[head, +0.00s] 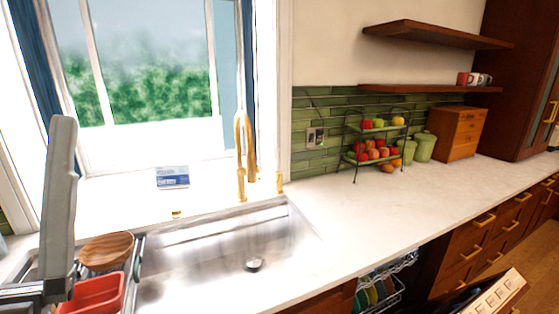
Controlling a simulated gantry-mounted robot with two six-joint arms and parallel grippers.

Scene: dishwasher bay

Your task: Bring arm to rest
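A grey link of my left arm (62,200) stands upright at the far left, in front of the window and beside the sink. No fingers of my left gripper can be made out. My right arm and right gripper are not in view. Nothing is seen held.
A steel sink (200,262) with a gold tap (241,150) lies ahead. A red container (92,296) and a round wooden item (106,251) sit at its left. A fruit stand (352,150) stands on the counter (400,205). Below are a dish rack (385,296) and an open panel (492,297).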

